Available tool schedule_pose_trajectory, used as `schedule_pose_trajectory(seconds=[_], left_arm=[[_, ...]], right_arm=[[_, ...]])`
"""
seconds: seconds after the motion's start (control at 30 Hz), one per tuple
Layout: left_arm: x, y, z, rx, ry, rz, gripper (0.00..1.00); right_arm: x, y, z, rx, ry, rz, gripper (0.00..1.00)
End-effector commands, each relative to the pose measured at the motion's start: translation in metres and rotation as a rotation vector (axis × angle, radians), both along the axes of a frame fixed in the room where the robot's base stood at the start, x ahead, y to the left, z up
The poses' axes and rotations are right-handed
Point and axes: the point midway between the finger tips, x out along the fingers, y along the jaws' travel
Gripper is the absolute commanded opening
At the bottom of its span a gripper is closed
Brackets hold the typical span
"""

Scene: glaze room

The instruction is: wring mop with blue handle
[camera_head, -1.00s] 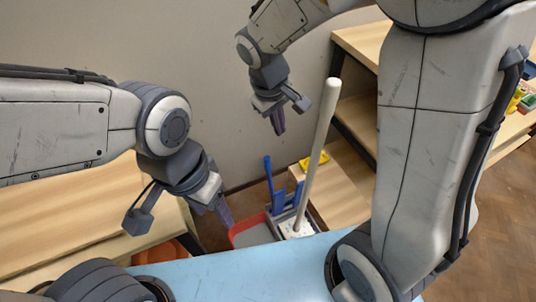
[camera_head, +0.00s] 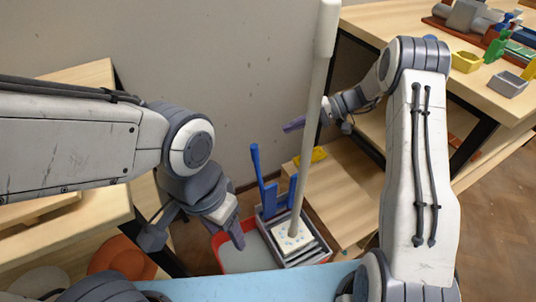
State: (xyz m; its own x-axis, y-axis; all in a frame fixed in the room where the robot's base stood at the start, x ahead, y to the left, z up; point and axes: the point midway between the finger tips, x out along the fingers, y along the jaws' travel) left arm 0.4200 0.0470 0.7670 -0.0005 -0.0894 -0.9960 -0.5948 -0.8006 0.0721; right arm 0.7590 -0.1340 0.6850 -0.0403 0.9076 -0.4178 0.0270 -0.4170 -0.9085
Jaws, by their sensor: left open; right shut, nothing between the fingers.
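The mop's pale grey pole (camera_head: 310,140) leans slightly right, its foot in a white block-like head (camera_head: 293,238). The head sits in a grey wringer frame (camera_head: 310,256) on a red-rimmed bucket (camera_head: 219,250). A blue lever handle (camera_head: 257,165) rises at the wringer's left, with a shorter blue part (camera_head: 293,189) beside it. The mop pole itself is not blue.
A wooden shelf unit (camera_head: 345,185) stands right of the mop, with a yellow item (camera_head: 312,155) on its lower board. Its top holds a yellow bin (camera_head: 466,62) and a grey bin (camera_head: 508,85). A wooden table (camera_head: 75,235) is at left, and a wall is behind.

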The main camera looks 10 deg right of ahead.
Motion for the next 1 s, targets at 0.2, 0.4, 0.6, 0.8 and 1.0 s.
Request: schedule_pose_trajectory(seconds=[0.2, 0.4, 0.6, 0.8, 1.0], left_arm=[[0.0, 0.0, -0.013, 0.0, 0.0, 0.0, 0.61], [0.0, 0.0, -0.015, 0.0, 0.0, 0.0, 0.61], [0.0, 0.0, -0.018, 0.0, 0.0, 0.0, 0.61], [0.0, 0.0, -0.023, 0.0, 0.0, 0.0, 0.61], [0.0, 0.0, -0.024, 0.0, 0.0, 0.0, 0.61]], right_arm=[[0.006, 0.009, -0.057, 0.293, 0.112, -0.167, 0.0], [0.01, 0.015, -0.066, 0.36, 0.128, -0.213, 0.0], [0.013, 0.047, -0.07, 0.358, 0.129, -0.211, 0.0], [0.019, 0.091, -0.073, 0.357, 0.129, -0.211, 0.0], [0.007, 0.104, -0.071, 0.356, 0.132, -0.217, 0.0]])
